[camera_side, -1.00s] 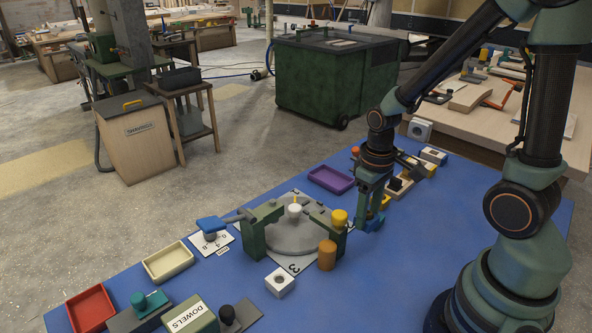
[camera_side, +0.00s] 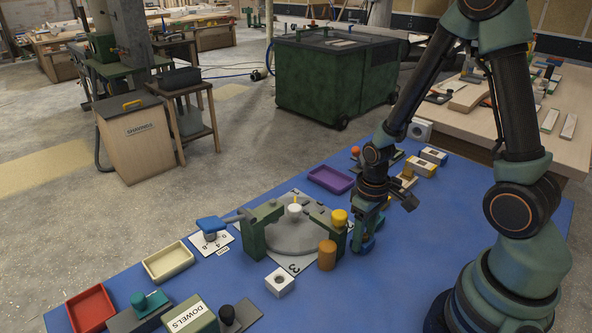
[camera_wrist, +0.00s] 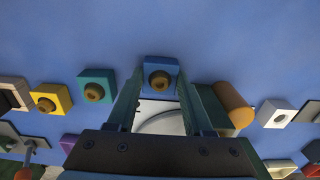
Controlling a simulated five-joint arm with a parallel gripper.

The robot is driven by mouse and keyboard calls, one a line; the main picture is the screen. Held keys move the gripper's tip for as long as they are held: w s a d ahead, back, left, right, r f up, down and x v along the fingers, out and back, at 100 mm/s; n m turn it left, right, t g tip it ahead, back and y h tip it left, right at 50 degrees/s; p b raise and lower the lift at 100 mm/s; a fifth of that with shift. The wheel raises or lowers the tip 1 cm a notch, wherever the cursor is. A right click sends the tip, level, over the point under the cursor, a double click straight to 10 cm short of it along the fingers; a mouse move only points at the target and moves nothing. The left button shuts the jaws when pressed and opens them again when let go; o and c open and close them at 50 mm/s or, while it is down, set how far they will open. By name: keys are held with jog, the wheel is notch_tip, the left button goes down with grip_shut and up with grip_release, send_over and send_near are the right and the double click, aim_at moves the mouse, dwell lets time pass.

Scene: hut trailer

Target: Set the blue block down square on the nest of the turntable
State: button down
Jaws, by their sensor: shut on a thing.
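My gripper (camera_side: 365,233) is shut on the blue block (camera_side: 360,248), just right of the turntable (camera_side: 290,238). I cannot make out the nest. Whether the block touches the blue mat is unclear.
An orange cylinder (camera_side: 327,256) and a yellow knob (camera_side: 340,216) by the bridge's right post stand close left of my gripper. A white block (camera_side: 280,283) is in front. A purple tray (camera_side: 331,180) lies behind. Teal (camera_wrist: 97,86) and yellow (camera_wrist: 50,98) blocks show in the wrist view.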

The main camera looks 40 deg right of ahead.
jog(key=shift+c, duration=1.5)
grip_release()
jog(key=shift+f, duration=0.1)
jog(key=a+r+t, duration=0.2)
jog(key=r, duration=1)
jog(key=a+r+t, duration=0.2)
jog(key=r+t, duration=0.1)
jog(key=r, duration=0.8)
jog(key=shift+w+a+r, duration=0.3)
jog(key=shift+a+r, duration=0.1)
jog(key=shift+a+r+t, duration=0.1)
jog(key=shift+r+t, duration=0.15)
jog(key=shift+t, duration=0.05)
jog(key=shift+c, duration=0.5)
